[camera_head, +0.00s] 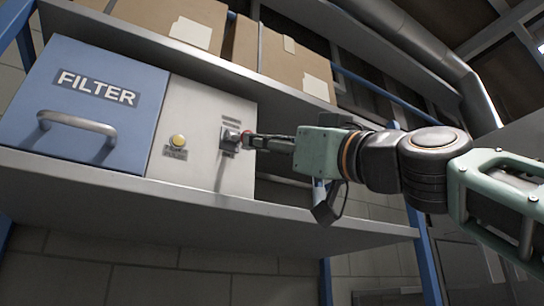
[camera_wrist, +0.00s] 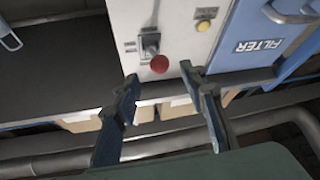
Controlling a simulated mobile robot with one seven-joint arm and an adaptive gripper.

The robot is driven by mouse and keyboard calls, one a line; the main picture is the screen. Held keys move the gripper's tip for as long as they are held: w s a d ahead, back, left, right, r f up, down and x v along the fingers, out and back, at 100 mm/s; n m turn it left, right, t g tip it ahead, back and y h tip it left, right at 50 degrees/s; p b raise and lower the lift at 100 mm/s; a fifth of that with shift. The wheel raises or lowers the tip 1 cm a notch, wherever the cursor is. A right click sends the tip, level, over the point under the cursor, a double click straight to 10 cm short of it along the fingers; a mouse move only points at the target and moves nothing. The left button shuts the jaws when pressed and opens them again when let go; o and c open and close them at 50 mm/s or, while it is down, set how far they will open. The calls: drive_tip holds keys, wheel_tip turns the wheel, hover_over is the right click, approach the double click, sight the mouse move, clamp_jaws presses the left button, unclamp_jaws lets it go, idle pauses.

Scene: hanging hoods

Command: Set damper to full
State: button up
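The damper control is a small grey metal bracket (camera_head: 230,136) on the right part of a pale panel (camera_head: 205,105), with a red round knob (camera_head: 246,134) at its right in the head view. Small labels above and below it are too small to read. In the wrist view the bracket (camera_wrist: 150,42) and red knob (camera_wrist: 159,63) are seen from close by. My gripper (camera_wrist: 159,74) is open, its fingertips on either side of and just short of the knob. In the head view my gripper (camera_head: 252,140) partly covers the knob; contact cannot be told.
A yellow button (camera_head: 179,141) with a label sits left of the damper. A blue FILTER door (camera_head: 70,85) with a metal handle (camera_head: 78,124) is further left. The panel stands on a grey shelf (camera_head: 110,195); cardboard boxes (camera_head: 285,62) lie on the shelf above.

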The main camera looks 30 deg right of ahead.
drive_tip(key=v, duration=0.4)
drive_tip(key=shift+s+f, duration=0.2)
drive_tip(key=shift+s, duration=0.1)
drive_tip(key=w+a+f+m+g+h, duration=0.1)
drive_tip(key=w+a+f+g, duration=0.25)
drive_tip(key=f, duration=0.75)
drive_tip(key=w+a+f+g, duration=0.2)
drive_tip(key=w+a+f, duration=0.15)
drive_tip(key=f, duration=0.75)
drive_tip(key=w+a+f+m+g+h, duration=0.1)
drive_tip(key=w+a+f+g, duration=0.3)
drive_tip(key=f, duration=0.7)
drive_tip(key=s+d+f+m+g+h, duration=0.1)
drive_tip(key=s+f+g, duration=0.25)
drive_tip(key=f, duration=0.75)
drive_tip(key=s+f+m+g+h, duration=0.2)
drive_tip(key=s+f, duration=0.2)
drive_tip(key=f, duration=0.8)
drive_tip(key=s+d+f+m+g+h, duration=0.1)
drive_tip(key=s+f+g, duration=0.15)
drive_tip(key=f, duration=0.85)
wheel_tip(320, 180, up, 34)
drive_tip(key=s+p, duration=0.1)
drive_tip(key=p, duration=3.3)
drive_tip(key=shift+m, duration=0.3)
